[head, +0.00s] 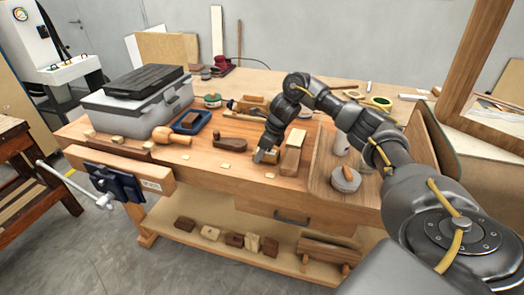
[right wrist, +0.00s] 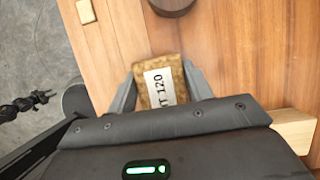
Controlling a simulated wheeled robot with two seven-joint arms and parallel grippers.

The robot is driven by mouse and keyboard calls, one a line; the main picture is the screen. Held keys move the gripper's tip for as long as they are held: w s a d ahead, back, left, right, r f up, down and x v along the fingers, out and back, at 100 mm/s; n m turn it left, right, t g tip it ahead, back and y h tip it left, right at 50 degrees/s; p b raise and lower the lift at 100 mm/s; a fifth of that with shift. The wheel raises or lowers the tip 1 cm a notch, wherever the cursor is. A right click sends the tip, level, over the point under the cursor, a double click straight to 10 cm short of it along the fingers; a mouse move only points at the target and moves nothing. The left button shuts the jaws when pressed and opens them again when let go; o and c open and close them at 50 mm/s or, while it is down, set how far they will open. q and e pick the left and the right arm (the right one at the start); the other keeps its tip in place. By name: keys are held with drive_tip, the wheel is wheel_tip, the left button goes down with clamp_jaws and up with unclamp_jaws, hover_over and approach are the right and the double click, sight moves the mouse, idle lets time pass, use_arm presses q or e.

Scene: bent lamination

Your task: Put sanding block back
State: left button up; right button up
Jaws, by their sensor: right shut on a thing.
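The sanding block is a brown, cork-like block with a white label reading "T 120" in the right wrist view (right wrist: 158,88). My right gripper (right wrist: 160,76) is shut on it, one finger on each side. In the head view my right gripper (head: 264,156) is low over the front part of the workbench (head: 225,172), and the block is mostly hidden there. I cannot tell whether the block touches the bench top. My left gripper is not in view.
A dark brown tool (head: 230,144) lies to the left, with a wooden mallet (head: 170,136) and blue tray (head: 191,122) beyond. A grey toolbox (head: 135,105) stands far left. Small wood pieces dot the front edge.

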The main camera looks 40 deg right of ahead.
sight(274, 152)
drive_tip(key=o, duration=0.9)
drive_tip(key=shift+f, duration=0.1)
drive_tip(key=shift+o, duration=0.2)
drive_tip(key=shift+d+r, duration=0.1)
drive_tip(key=shift+r, duration=0.45)
drive_tip(key=p+v, duration=0.3)
drive_tip(key=v, duration=0.8)
drive_tip(key=shift+r, duration=0.2)
